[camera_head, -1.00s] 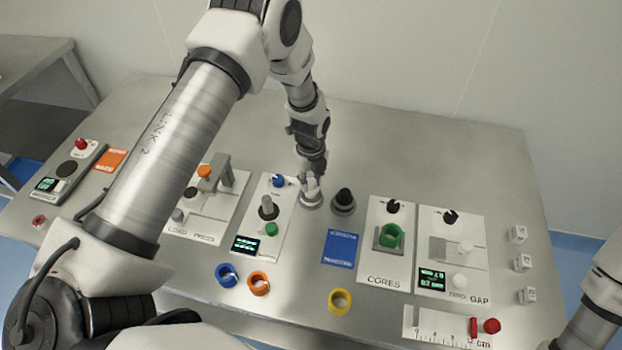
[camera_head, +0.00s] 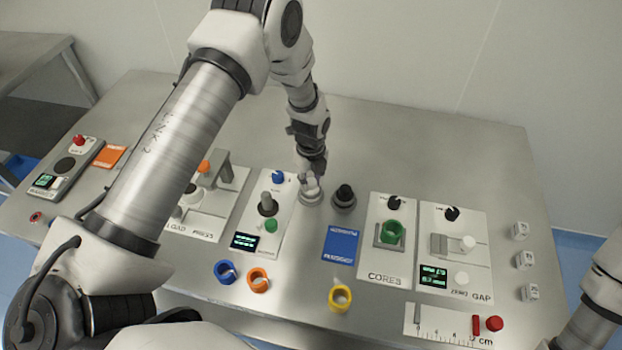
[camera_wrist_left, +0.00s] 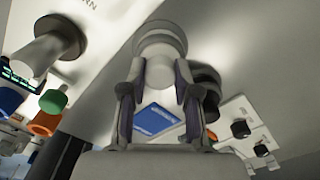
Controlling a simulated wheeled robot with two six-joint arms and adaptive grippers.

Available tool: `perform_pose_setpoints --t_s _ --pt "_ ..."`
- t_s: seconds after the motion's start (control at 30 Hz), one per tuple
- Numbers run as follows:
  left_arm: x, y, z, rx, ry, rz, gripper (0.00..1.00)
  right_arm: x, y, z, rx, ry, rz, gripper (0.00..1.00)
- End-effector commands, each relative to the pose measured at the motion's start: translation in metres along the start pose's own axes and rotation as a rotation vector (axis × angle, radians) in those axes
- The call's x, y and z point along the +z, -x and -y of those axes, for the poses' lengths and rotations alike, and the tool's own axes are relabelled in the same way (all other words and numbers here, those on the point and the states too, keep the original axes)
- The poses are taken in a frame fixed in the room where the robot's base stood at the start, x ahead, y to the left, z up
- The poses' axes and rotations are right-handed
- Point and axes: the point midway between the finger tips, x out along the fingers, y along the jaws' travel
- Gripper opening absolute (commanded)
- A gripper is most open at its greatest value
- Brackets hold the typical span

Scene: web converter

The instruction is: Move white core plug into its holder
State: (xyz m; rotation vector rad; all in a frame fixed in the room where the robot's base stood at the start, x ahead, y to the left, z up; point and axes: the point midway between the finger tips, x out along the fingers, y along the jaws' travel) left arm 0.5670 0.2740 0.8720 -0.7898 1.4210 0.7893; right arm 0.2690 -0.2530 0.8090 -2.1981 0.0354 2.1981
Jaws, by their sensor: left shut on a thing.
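The white core plug (camera_head: 312,188) is between the fingers of my left gripper (camera_head: 312,180), which is shut on it. The plug stands at a round grey holder (camera_head: 311,201) on the table, beside the black plug. In the left wrist view, both fingers of the gripper (camera_wrist_left: 158,85) flank the pale plug (camera_wrist_left: 159,74), and the grey holder ring (camera_wrist_left: 160,40) shows at its end. I cannot tell how deep the plug sits. My right gripper is out of view.
The black plug (camera_head: 344,192) in its own grey holder stands close on the right. The panel with a blue knob (camera_head: 278,177) is close on the left. A blue card (camera_head: 341,245) lies in front. The table behind the holders is clear.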

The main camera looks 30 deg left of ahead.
Motion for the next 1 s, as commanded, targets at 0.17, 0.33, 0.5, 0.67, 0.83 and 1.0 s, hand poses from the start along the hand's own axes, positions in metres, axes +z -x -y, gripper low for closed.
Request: perform_pose_setpoints --t_s 0.17,0.33,0.5,0.67,0.83,1.0 --pt "0.000 -0.001 0.000 0.000 0.000 0.000 0.00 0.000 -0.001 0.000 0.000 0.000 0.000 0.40" --pt "0.000 -0.001 0.000 0.000 0.000 0.000 0.60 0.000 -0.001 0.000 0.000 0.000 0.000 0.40" --pt "0.000 -0.001 0.000 0.000 0.000 0.000 0.60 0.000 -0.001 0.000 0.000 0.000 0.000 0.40" --pt "0.000 0.001 0.000 0.000 0.000 0.000 0.60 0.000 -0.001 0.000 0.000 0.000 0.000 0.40" --pt "0.001 0.025 0.001 -0.003 0.000 0.002 0.60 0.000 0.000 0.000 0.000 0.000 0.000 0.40" --pt "0.001 0.069 0.001 -0.003 -0.001 0.002 0.60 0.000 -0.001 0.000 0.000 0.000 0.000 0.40"
